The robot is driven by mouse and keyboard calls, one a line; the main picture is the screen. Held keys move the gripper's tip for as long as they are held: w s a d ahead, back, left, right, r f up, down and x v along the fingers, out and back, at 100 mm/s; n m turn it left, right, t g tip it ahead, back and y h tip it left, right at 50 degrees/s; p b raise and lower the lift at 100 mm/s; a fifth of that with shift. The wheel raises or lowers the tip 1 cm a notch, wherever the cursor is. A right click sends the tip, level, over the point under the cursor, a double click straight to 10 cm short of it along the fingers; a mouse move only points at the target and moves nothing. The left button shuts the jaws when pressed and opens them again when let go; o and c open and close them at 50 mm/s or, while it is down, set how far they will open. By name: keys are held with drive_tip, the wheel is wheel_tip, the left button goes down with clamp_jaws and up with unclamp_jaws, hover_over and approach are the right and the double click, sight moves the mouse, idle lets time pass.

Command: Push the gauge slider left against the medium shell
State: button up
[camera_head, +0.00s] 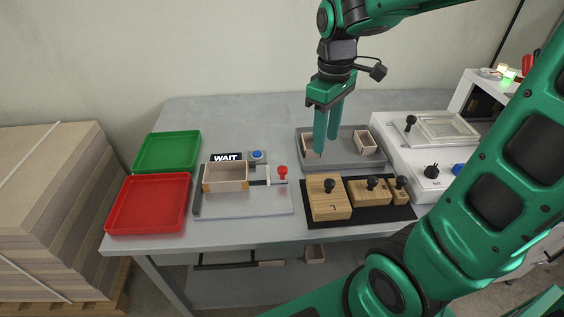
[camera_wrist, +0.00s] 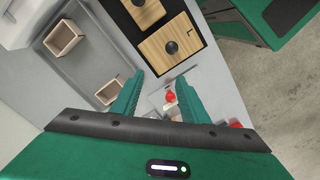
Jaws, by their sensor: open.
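The gauge (camera_head: 245,206) is a pale plate on the table. The medium shell (camera_head: 225,188), an open wooden box frame, sits on it against the left side. The gauge slider has a red knob (camera_head: 283,172) right of the shell; a light bar runs from it toward the shell, and I cannot tell whether they touch. The red knob also shows in the wrist view (camera_wrist: 170,96), beyond my fingers. My gripper (camera_head: 326,150) is open and empty, pointing down over the grey tray, right of and apart from the knob.
The grey tray (camera_head: 350,163) holds small wooden shells (camera_head: 365,142). A black mat (camera_head: 362,217) with knobbed wooden blocks (camera_head: 328,203) lies in front. A WAIT sign (camera_head: 226,157) and blue button (camera_head: 257,155) stand behind the gauge. Red (camera_head: 148,207) and green (camera_head: 167,152) trays lie left.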

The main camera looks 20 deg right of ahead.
sight(284, 167)
drive_tip(key=w+a+n, duration=0.6)
drive_tip(key=a, duration=0.2)
wheel_tip(284, 167, down, 11)
drive_tip(key=shift+w+f, duration=0.1)
drive_tip(key=shift+f, duration=0.1)
drive_tip(key=shift+c, duration=0.6)
clamp_jaws()
